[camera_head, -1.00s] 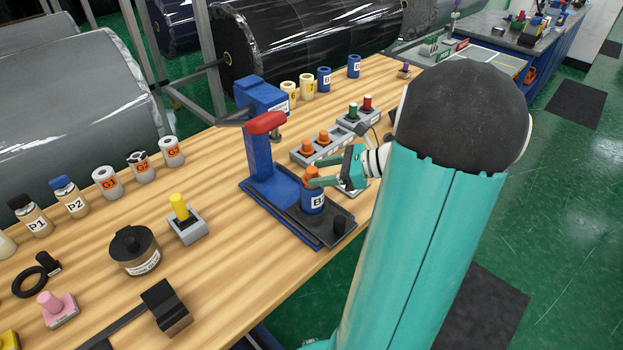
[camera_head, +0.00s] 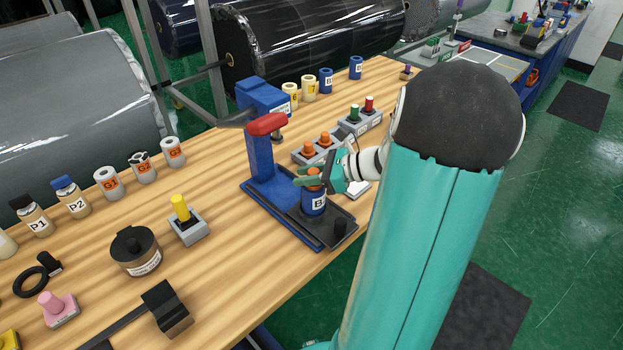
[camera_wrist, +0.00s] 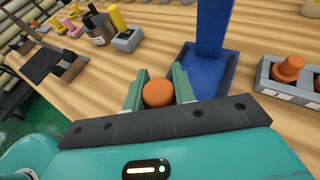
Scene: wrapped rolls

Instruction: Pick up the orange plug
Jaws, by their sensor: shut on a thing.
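An orange plug (camera_wrist: 158,93) sits between the two green fingers of my gripper (camera_wrist: 157,84) in the wrist view, and the gripper is shut on it. In the head view the plug (camera_head: 313,183) shows partly behind the fingers of my gripper (camera_head: 315,177), at the top of a blue cylinder labelled B (camera_head: 313,202). I cannot tell whether the plug still touches the cylinder. The cylinder stands on the black plate of a blue press (camera_head: 258,160) with a red handle. Other orange plugs (camera_head: 324,138) stand in a grey tray (camera_head: 300,157) behind my gripper.
A grey block with a yellow peg (camera_head: 181,209) and a round dark pot (camera_head: 135,250) stand left of the press. A grey holder with green and red plugs (camera_head: 362,122) stands behind. Bare wooden table (camera_head: 225,265) lies at the front.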

